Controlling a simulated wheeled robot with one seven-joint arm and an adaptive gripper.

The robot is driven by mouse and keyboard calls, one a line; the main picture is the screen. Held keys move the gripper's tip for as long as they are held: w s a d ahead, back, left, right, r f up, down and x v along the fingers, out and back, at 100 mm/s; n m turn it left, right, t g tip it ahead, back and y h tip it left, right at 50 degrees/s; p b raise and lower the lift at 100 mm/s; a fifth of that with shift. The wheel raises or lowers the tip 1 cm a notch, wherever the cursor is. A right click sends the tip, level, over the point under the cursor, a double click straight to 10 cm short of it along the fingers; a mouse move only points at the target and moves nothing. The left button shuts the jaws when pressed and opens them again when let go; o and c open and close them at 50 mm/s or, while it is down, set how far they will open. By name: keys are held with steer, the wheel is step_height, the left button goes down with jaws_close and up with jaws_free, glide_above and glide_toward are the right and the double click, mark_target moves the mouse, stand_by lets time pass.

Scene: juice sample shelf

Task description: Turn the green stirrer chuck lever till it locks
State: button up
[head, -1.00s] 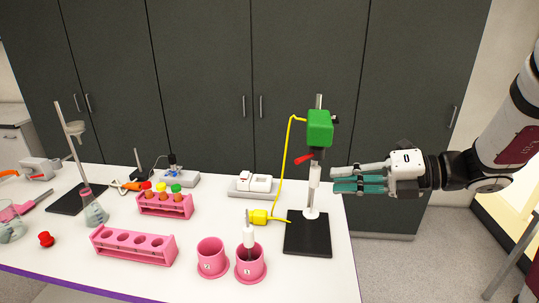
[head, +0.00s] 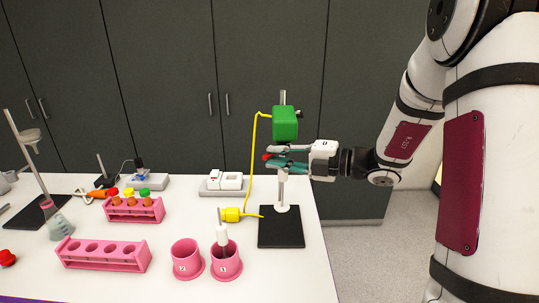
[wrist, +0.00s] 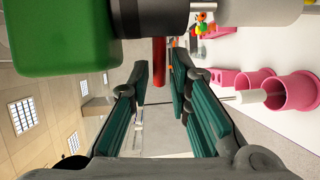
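The green stirrer (head: 285,123) is mounted on an upright rod, and its green body also fills the upper left of the wrist view (wrist: 60,35). Its red chuck lever (head: 266,157) sticks out below the body to the left. My gripper (head: 274,157) is just under the green body, its fingers pointing left. In the wrist view the red lever (wrist: 160,62) lies between my open fingertips, with narrow gaps visible on both sides. Contact is not clear. The chuck is mostly hidden behind my fingers in the head view.
The stirrer's black base plate (head: 281,228) stands near the table's right edge. A yellow cable (head: 253,165) runs to its left. Pink cup 1 (head: 226,265), holding a white-handled tool, and pink cup 2 (head: 187,262) stand in front left. Pink racks (head: 133,215) are farther left.

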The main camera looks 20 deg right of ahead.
steer(key=shift+x, duration=1.3)
steer(key=shift+c, duration=0.5)
jaws_close()
